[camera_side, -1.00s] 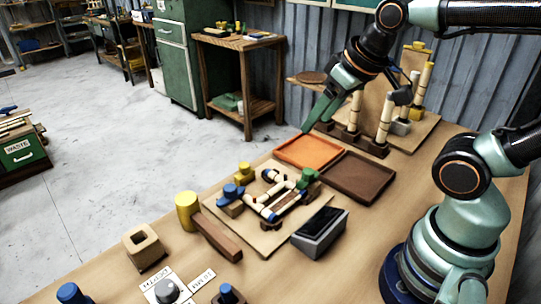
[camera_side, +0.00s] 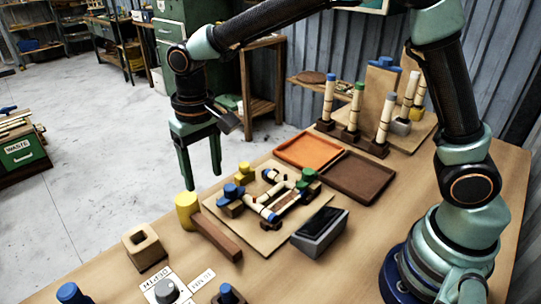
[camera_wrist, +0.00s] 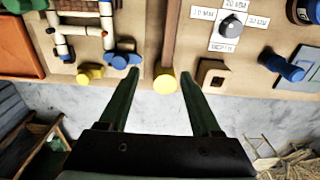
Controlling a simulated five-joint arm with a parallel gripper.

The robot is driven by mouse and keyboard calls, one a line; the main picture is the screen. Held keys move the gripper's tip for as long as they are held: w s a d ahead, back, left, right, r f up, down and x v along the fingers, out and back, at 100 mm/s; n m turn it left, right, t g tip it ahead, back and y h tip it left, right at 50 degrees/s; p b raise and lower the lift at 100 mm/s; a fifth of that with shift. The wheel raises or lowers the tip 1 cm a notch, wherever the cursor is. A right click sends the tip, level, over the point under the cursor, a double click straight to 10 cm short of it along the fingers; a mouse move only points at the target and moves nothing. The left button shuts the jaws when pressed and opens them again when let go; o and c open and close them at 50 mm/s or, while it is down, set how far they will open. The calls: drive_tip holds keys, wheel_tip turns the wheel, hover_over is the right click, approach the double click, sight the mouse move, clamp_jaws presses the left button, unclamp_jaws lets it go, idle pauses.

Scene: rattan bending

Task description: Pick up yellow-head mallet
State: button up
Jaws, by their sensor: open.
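The yellow-head mallet lies on the wooden bench, its yellow head (camera_side: 187,210) near the bench edge and its brown handle (camera_side: 216,238) running toward the lower right. My gripper (camera_side: 202,180) is open and empty, pointing down above and behind the yellow head in the side view. In the wrist view the yellow head (camera_wrist: 165,82) shows between the two fingertips of my gripper (camera_wrist: 161,75), with the handle (camera_wrist: 168,35) extending away from it. I cannot tell the exact height of the fingers over the mallet.
A board with a rattan frame, pegs and clamps (camera_side: 262,245) lies right of the mallet. A square wooden block with a hole (camera_side: 145,249) and a depth dial (camera_side: 166,291) are nearby. A grey box (camera_side: 320,232), an orange tray (camera_side: 308,151) and a brown tray (camera_side: 358,178) lie farther right.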

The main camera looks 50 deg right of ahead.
sight(204, 223)
drive_tip(key=f, duration=0.4)
drive_tip(key=a+f, duration=0.1)
drive_tip(key=f, duration=0.4)
drive_tip(key=a+f, duration=0.1)
drive_tip(key=f, duration=0.3)
drive_tip(key=shift+w+f, duration=0.1)
drive_tip(key=shift+f, duration=0.3)
clamp_jaws()
